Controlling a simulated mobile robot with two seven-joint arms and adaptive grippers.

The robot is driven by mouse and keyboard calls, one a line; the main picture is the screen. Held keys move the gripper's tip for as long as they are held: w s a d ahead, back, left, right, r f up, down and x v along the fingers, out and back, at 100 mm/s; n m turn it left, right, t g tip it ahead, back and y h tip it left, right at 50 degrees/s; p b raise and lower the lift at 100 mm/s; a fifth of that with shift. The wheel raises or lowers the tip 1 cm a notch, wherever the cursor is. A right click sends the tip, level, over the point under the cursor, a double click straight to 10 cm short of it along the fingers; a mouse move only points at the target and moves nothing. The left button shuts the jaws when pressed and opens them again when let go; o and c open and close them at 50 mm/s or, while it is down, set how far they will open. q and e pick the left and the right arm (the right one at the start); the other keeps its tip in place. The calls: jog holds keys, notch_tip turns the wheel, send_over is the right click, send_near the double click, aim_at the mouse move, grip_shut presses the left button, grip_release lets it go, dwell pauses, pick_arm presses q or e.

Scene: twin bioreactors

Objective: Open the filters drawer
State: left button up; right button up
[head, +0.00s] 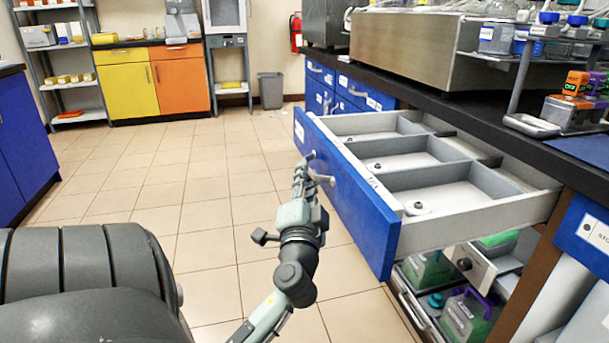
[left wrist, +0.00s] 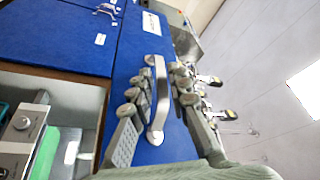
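The drawer (head: 352,195) with a blue front stands pulled far out from under the black counter. Its grey inside is divided into compartments, with a few small round pieces in them. Its silver handle (head: 320,174) is on the blue front and shows large in the left wrist view (left wrist: 159,95). My left gripper (head: 303,172) is at this handle. In the left wrist view, its fingers stand on either side of the handle with blue front showing between, so it looks open around it. The drawer's white label (left wrist: 151,23) is too small to read. My right gripper is not in view.
Below the drawer, an open lower drawer (head: 415,308) holds bottles with green contents. Other blue drawers (head: 345,92) lie farther along the counter. Lab equipment stands on the counter (head: 460,97). The tiled floor (head: 200,190) left of the drawer is clear.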

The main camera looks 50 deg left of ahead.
pick_arm(q)
jog(key=v, duration=0.9)
dwell(0.3)
